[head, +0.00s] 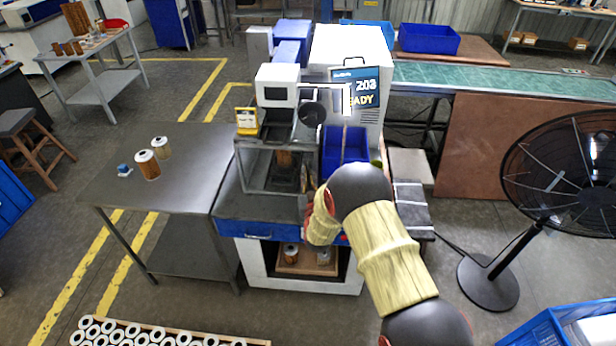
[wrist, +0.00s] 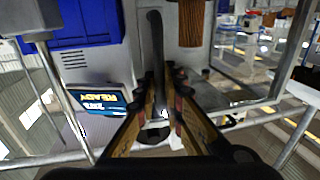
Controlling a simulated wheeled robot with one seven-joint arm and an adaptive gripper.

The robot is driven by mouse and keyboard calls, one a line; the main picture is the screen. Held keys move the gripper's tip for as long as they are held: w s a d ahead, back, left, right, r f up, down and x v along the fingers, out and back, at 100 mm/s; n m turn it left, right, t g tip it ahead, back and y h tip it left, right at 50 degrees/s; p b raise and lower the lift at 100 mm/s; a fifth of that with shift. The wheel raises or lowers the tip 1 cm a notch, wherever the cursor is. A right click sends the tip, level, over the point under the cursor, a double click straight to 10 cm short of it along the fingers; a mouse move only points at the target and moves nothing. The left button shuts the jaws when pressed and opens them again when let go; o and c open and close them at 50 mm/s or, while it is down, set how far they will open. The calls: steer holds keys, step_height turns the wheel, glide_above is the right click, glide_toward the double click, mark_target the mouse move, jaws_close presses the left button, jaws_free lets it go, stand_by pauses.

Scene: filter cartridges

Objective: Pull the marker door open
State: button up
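The marker's grey-framed, see-through door (head: 262,192) stands at the front of the white machine in the middle of the head view and looks closed. In the wrist view its grey rails (wrist: 255,104) cross the picture, with a dark upright bar handle (wrist: 154,45) near the middle. My gripper (wrist: 163,78) has one finger on each side of this handle. The gap between the fingertips is narrow, and I cannot tell whether they touch the bar. In the head view my gripper (head: 308,190) is at the door's right side, partly hidden by my yellow-sleeved arm.
The machine's screen (head: 358,92) reads READY. A blue bin (head: 345,150) sits right of the door. A grey table (head: 185,165) with two cartridges (head: 148,166) is on the left. A black fan (head: 565,170) stands on the right.

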jaws_close()
stand_by(0.3)
